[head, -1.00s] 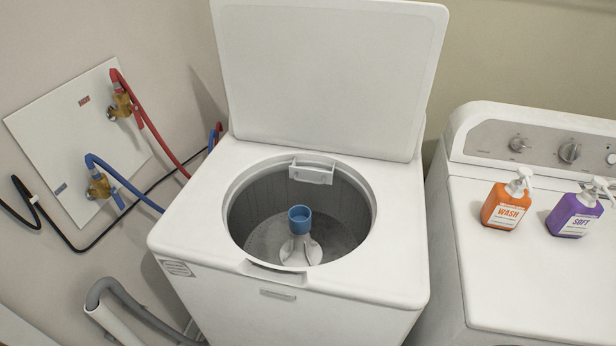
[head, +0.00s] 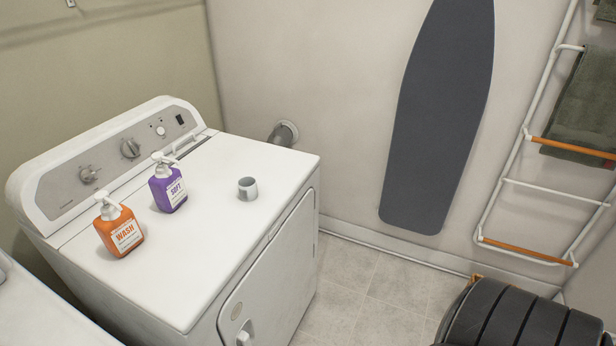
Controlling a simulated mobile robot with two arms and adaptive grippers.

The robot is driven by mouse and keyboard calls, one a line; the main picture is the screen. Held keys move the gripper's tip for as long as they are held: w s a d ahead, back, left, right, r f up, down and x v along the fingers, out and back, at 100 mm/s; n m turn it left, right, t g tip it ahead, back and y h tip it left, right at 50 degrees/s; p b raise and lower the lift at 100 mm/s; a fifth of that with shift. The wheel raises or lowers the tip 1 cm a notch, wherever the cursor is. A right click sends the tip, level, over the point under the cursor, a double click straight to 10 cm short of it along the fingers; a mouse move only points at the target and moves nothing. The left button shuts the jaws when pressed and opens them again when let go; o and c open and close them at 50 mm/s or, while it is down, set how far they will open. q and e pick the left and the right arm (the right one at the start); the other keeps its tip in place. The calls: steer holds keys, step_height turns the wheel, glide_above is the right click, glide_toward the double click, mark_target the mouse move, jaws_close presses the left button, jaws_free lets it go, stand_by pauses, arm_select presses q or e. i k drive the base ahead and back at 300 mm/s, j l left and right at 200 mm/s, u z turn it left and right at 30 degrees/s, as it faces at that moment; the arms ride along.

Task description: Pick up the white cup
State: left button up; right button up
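An orange WASH pump bottle (head: 119,228) and a purple SOFT pump bottle (head: 167,185) stand left of the cup. A dark ironing board (head: 437,120) leans on the wall. A ladder rack (head: 508,183) holds a green towel (head: 585,105). My dark ribbed arm part shows at bottom right.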

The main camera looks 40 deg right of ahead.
mark_target(248, 189)
steer(key=z, duration=0.95)
